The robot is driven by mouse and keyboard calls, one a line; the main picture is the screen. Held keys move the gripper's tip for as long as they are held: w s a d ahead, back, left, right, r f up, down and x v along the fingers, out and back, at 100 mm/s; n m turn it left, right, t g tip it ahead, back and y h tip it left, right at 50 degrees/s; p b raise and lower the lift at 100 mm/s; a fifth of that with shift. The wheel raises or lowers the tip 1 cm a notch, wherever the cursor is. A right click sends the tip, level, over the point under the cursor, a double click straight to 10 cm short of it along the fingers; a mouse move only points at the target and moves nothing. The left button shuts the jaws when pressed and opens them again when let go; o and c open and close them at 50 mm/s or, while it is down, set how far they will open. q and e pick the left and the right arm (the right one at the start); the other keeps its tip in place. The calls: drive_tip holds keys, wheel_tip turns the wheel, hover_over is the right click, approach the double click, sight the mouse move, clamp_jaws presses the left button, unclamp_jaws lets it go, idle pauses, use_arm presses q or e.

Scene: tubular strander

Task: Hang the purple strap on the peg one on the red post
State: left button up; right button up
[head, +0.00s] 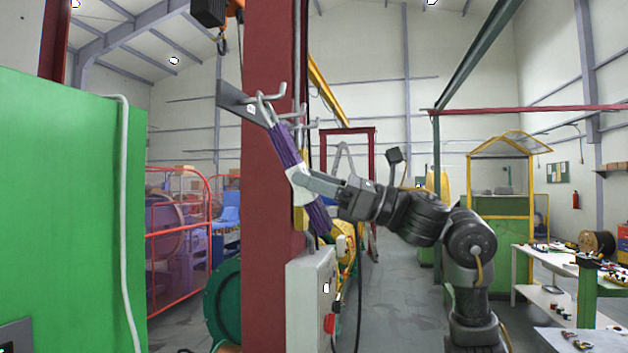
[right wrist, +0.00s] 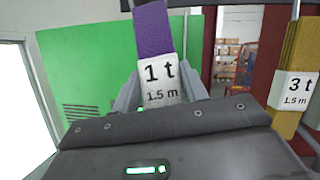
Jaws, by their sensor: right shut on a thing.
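The red post (head: 268,220) stands upright left of centre in the head view. A dark bracket (head: 232,98) on it carries several grey hooked pegs, the nearest one (head: 276,93) at the upper front. The purple strap (head: 287,148) slants from just below that peg down to the right. Its pale upper end overlaps the peg; I cannot tell whether it is around it. My right gripper (head: 300,178) is shut on the strap at its white label. In the right wrist view the label reads "1 t 1.5 m", with purple webbing (right wrist: 153,30) above it. My left gripper is out of view.
A yellow strap (right wrist: 298,55) marked "3 t" hangs beside the purple one. A grey box (head: 308,295) is below the gripper by the post. A green cabinet (head: 60,210) fills the left. Workbenches stand at right; open floor lies between.

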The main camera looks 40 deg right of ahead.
idle(0.3)
drive_tip(key=o, duration=1.4)
drive_tip(key=shift+s+d+f, duration=0.1)
drive_tip(key=shift+f, duration=0.1)
drive_tip(key=b+v, duration=0.6)
drive_tip(key=v, duration=0.4)
drive_tip(key=shift+s, duration=0.2)
